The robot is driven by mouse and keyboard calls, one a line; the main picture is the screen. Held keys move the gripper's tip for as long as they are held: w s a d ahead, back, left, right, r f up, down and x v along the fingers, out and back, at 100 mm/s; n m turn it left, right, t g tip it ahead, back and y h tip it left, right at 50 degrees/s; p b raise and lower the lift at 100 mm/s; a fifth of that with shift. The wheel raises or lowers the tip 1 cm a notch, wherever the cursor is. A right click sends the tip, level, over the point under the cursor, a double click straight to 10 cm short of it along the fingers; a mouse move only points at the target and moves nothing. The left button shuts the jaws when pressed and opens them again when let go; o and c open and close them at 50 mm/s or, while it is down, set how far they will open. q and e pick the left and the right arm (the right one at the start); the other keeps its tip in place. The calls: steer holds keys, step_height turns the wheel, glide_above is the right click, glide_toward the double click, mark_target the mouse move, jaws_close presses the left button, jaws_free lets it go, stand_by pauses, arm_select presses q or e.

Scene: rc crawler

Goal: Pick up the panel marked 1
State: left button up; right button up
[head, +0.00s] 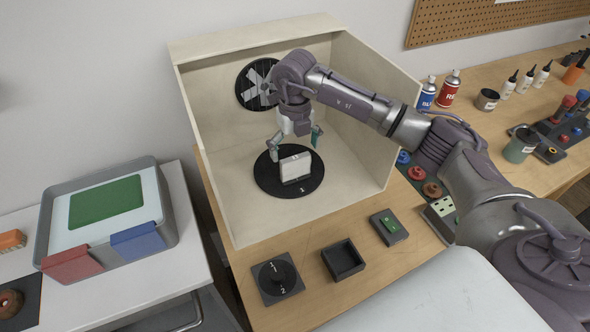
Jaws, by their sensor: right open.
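A pale cream panel (295,167) stands upright on a round black disc (268,182) inside the open booth. A small white mark shows on the disc in front of it; I cannot read a number on the panel itself. My right gripper (297,147) is open, pointing down just above the panel, with one finger to the left and one to the right of its top. I cannot tell whether the fingers touch it. The gripper holds nothing. My left gripper is not in view.
The cream booth (222,165) has walls at the back and sides, with a fan (250,84) behind. In front are a dial (277,277), a black square tray (343,260) and a green-button box (389,227). A grey tray (160,188) stands left; cans and bottles stand right.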

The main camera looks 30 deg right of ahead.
mark_target(295, 157)
steer(key=shift+s+f+p, duration=0.1)
steer(key=shift+f+p, duration=0.25)
steer(key=shift+f, duration=0.05)
steer(key=f+p, duration=0.1)
steer(key=f, duration=0.2)
steer(key=shift+s+a+f+p, duration=0.1)
steer(key=shift+s+f+p, duration=0.15)
steer(key=shift+p, duration=0.1)
steer(key=shift+w+f, duration=0.15)
steer(key=shift+f, duration=0.25)
steer(key=c, duration=1.1)
steer(key=shift+o, duration=0.2)
steer(key=shift+r, duration=0.2)
